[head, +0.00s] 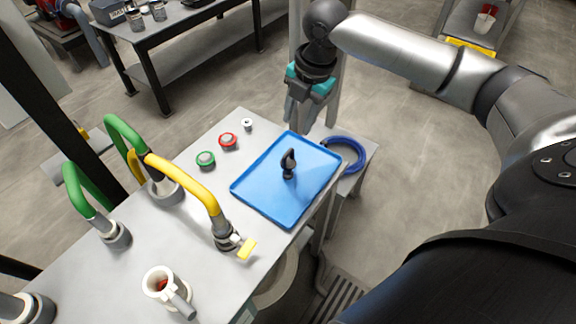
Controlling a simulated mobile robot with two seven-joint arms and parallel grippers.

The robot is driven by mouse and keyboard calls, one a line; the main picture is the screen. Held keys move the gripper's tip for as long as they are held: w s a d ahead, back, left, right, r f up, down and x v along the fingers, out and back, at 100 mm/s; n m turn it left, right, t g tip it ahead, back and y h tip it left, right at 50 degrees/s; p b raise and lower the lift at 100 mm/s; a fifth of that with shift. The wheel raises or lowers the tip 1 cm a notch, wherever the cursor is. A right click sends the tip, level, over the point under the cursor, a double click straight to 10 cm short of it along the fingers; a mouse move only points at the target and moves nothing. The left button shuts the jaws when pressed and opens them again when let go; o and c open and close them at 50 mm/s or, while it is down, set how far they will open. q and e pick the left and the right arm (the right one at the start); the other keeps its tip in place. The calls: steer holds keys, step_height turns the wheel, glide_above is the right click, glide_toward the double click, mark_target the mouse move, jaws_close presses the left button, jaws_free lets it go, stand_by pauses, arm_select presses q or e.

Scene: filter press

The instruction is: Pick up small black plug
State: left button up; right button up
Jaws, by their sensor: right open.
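The small black plug (289,165) stands on the blue tray (270,204), a little right of the tray's middle in the head view. It has a rounded upper part and a wider foot. My right gripper (299,122) hangs beyond the far edge of the tray, above and behind the plug in the picture. Its grey fingers point down, and it is open and apart from the plug. Nothing shows between the fingers. My left gripper is not in view.
The tray lies on a grey table (150,242). Left of it are a red button (228,140), a green button (206,159) and a yellow hose (185,180). A white cup (160,283) stands nearer. A blue coil (345,151) lies right of the tray.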

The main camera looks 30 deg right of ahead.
steer(key=b, duration=0.2)
glide_above(289, 152)
steer(key=s, duration=0.2)
step_height(289, 152, down, 7)
steer(key=f, duration=0.1)
steer(key=w+f+b, duration=0.1)
steer(key=f, duration=0.3)
steer(key=shift+w+b, duration=0.4)
steer(key=shift+f, duration=0.15)
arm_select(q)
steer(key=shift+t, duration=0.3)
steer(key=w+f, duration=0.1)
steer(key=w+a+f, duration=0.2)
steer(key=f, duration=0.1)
arm_select(e)
jaws_close()
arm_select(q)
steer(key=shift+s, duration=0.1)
